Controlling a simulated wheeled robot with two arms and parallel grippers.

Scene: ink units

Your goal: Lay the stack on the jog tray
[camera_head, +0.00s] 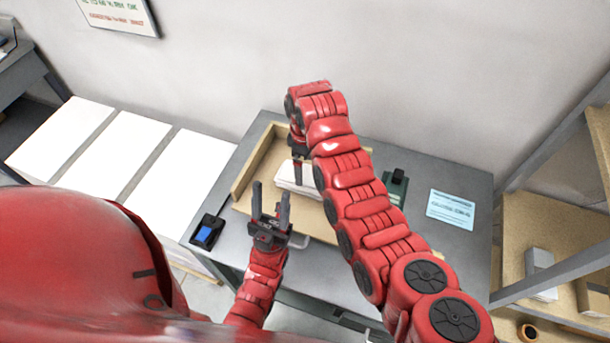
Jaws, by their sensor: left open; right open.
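The white paper stack (286,177) lies within the tan jog tray (253,165), which has raised walls along its left and back sides and sits on the grey table. My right gripper (298,178) points down at the stack from behind, open, with a dark finger in front of the white sheets. Its arm hides the right part of the tray and some of the stack. I cannot tell whether its fingers touch the paper. My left gripper (271,203) is open and empty, pointing up in the picture, in front of the stack near the tray's front left.
A black device with a blue screen (207,234) sits at the table's left edge. A dark green device (396,184) and a light blue printed sheet (451,208) lie to the right. White stacks (125,160) stand left of the table. A shelf (555,230) is at the right.

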